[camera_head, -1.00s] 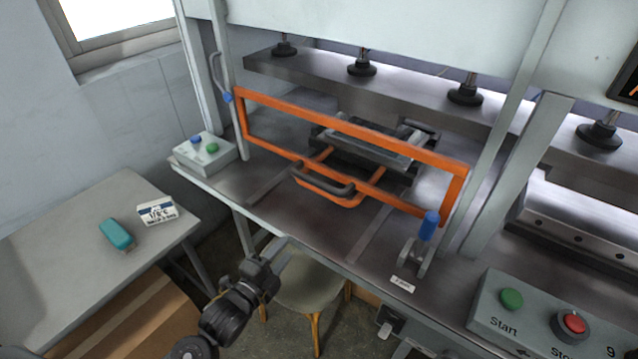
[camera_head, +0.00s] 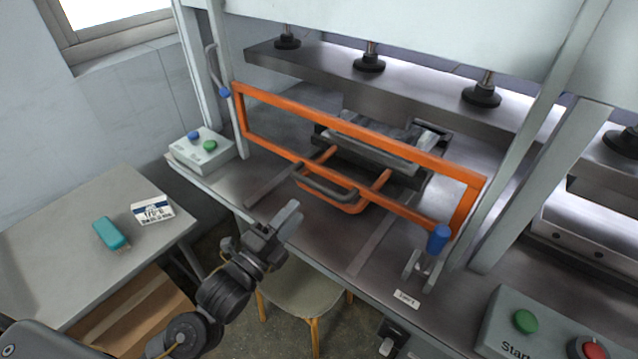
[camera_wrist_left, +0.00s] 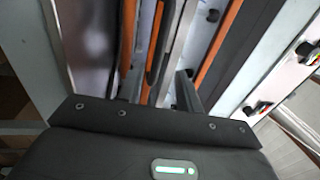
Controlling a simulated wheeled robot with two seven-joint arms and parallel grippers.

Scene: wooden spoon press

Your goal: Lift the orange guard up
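The orange guard (camera_head: 340,124) is a rectangular frame standing across the front of the press opening, low over the metal bed. A blue-topped clamp (camera_head: 438,238) stands by the guard's right end. My left gripper (camera_head: 284,219) is in front of and below the guard, apart from it. In the left wrist view its two fingers (camera_wrist_left: 159,88) are spread with nothing clearly held between them, and orange bars (camera_wrist_left: 220,45) show beyond them. My right gripper is not in view.
The press bed's front edge (camera_head: 315,250) is close to my left gripper. A stool (camera_head: 305,290) stands below. A side table (camera_head: 60,235) at left holds a teal object (camera_head: 110,233) and a small box (camera_head: 152,209). Button boxes stand at the left (camera_head: 200,152) and lower right (camera_head: 510,325).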

